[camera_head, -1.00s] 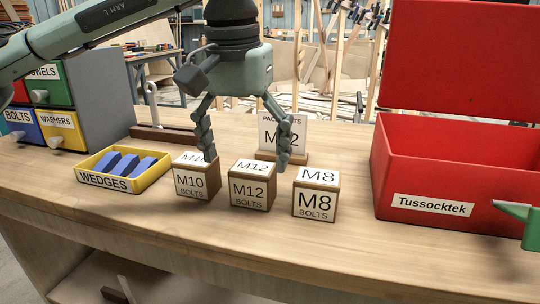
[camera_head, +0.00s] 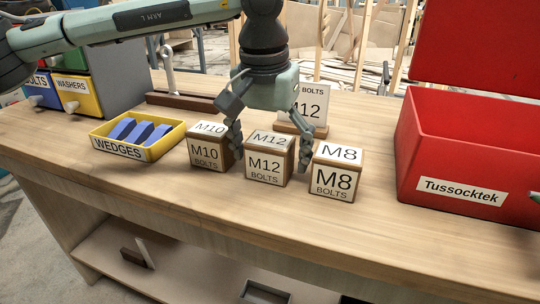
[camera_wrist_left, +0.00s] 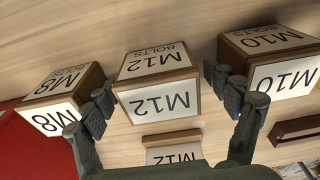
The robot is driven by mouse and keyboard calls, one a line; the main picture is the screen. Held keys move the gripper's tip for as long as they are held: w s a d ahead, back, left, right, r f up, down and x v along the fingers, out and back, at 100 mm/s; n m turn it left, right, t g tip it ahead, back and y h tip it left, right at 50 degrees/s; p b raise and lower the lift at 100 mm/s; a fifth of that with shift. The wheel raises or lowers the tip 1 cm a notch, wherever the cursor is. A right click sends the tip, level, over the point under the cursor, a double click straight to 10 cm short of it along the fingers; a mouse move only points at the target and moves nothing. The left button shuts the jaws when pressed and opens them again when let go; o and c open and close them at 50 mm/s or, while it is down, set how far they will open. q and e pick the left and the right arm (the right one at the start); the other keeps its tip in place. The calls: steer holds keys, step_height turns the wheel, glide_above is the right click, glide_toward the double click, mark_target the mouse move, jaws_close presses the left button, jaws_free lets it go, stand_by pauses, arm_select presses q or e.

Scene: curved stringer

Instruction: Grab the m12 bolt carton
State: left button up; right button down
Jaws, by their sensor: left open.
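The M12 bolt carton (camera_head: 268,160) is a small brown box with white M12 labels, standing between two similar cartons on the bench. My left gripper (camera_head: 268,158) is open above and around it, one finger at the gap on each side. In the left wrist view the M12 carton (camera_wrist_left: 157,85) lies between the two spread fingers of the left gripper (camera_wrist_left: 170,98). I cannot tell whether either finger touches it.
The M10 carton (camera_head: 206,152) stands close on the left and the M8 carton (camera_head: 334,175) close on the right. An M12 sign (camera_head: 312,105) stands behind. A yellow wedges tray (camera_head: 125,148) is at left, a red Tussocktek box (camera_head: 440,165) at right. The bench front is clear.

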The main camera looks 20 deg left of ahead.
arm_select(q)
steer(key=shift+c, duration=0.8)
steer(key=c, duration=1.2)
steer(key=shift+r, duration=0.1)
steer(key=shift+c, duration=0.9)
